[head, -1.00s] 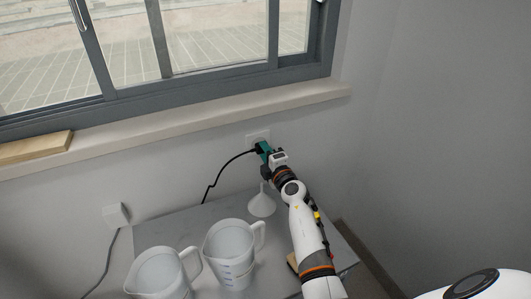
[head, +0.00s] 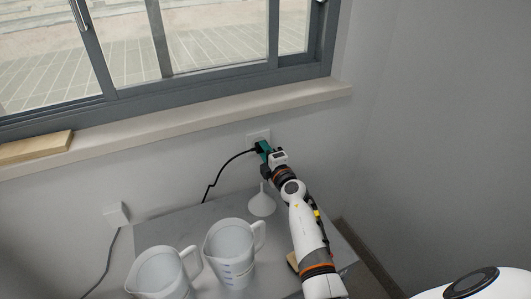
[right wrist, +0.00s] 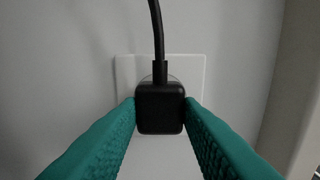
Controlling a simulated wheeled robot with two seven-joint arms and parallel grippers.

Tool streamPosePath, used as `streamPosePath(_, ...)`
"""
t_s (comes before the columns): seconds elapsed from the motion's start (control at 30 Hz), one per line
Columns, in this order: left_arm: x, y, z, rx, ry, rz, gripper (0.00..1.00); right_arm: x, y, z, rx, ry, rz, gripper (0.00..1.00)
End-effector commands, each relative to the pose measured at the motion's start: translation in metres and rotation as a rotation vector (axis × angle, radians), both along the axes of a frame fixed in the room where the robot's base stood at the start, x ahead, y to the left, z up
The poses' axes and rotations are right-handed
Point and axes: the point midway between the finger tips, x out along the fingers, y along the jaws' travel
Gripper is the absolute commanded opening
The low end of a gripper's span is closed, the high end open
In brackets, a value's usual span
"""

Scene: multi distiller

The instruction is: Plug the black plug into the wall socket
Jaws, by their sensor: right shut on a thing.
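The black plug (right wrist: 160,108) is between the green fingertips of my right gripper (right wrist: 160,115), which is shut on it. Its black cord rises from the plug in the right wrist view and hangs to the left down the wall in the head view. The white wall socket (right wrist: 190,72) is directly behind the plug, and the plug hides its middle. The socket also shows in the head view (head: 258,135), under the window sill, with my right gripper (head: 262,149) against it. I cannot tell whether the plug's prongs are inside the socket. My left gripper is not in view.
A grey table (head: 187,227) stands below the socket with two white measuring jugs (head: 229,250) (head: 160,272) and a white funnel (head: 262,204). A second white socket box (head: 116,214) with a grey cord is at the left. A wooden board (head: 35,147) lies on the sill.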

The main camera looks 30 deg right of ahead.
Motion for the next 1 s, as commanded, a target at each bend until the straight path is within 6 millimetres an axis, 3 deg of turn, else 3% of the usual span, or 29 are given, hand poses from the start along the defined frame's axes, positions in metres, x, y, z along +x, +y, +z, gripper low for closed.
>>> streamPosePath(0.37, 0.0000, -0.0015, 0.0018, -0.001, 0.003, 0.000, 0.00, 0.0081, -0.0004, 0.0004, 0.000, -0.001, 0.000, 0.12)
streamPosePath(0.4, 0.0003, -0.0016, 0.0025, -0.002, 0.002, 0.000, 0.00, 0.0082, -0.0004, 0.0005, 0.000, -0.001, 0.000, 0.35)
streamPosePath(0.53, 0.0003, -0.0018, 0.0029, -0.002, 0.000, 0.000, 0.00, 0.0080, -0.0004, 0.0004, 0.000, -0.001, 0.000, 0.57)
streamPosePath(1.0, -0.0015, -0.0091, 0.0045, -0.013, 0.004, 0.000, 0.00, 0.0056, -0.0053, 0.0001, -0.001, 0.001, 0.002, 0.57)
